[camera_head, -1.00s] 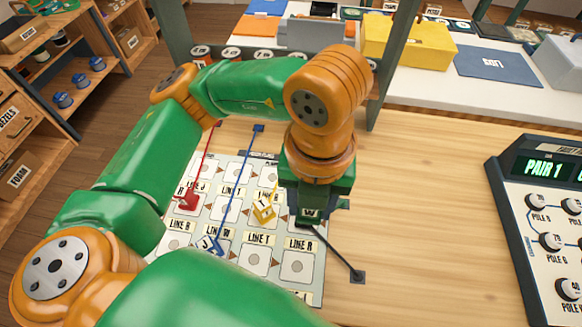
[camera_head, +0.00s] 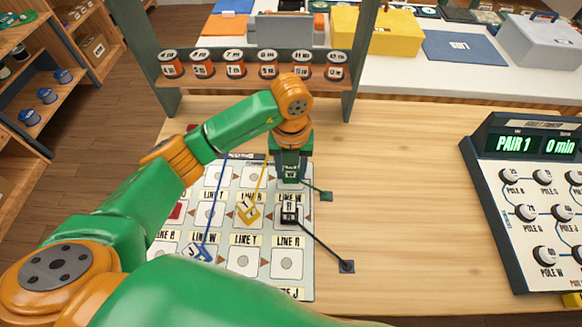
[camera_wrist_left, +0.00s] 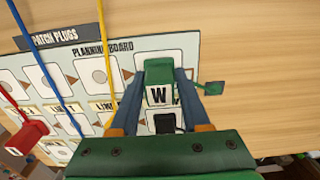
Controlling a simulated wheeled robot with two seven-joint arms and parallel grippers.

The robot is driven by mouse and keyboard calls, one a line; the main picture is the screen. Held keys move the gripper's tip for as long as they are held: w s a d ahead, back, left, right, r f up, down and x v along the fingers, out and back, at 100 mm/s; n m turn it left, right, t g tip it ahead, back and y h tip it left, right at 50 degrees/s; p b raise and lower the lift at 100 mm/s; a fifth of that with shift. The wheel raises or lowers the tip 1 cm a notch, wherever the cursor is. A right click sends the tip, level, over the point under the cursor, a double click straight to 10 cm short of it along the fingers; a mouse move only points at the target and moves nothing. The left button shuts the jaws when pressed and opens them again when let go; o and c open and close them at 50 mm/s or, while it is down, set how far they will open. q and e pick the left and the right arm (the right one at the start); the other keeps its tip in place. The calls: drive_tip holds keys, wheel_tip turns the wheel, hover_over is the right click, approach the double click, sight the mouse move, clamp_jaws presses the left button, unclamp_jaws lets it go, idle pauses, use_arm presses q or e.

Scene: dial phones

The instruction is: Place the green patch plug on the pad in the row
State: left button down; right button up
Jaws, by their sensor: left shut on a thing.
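My left gripper (camera_head: 290,178) is shut on the green patch plug (camera_wrist_left: 158,72), whose white face reads W. In the wrist view the plug is upright between my two fingers, over the upper right square of the planning board (camera_wrist_left: 208,52). I cannot tell whether it touches the board. A green cord runs from it to a small green anchor (camera_head: 327,197) on the table. In the head view the gripper covers most of the plug and the square under it. A black plug (camera_head: 289,213) sits on the square just nearer. My right gripper is not in view.
On the board a yellow plug (camera_head: 248,214), a blue plug (camera_head: 199,253) and a partly hidden red plug (camera_head: 175,211) trail cords. A spool rack (camera_head: 233,84) stands behind.

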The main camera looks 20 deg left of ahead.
use_arm(q)
drive_tip(key=shift+f, duration=0.2)
drive_tip(key=shift+c, duration=1.9)
unclamp_jaws()
wheel_tip(320, 180, up, 12)
drive_tip(key=shift+r+p, duration=0.25)
drive_tip(key=shift+p, duration=0.2)
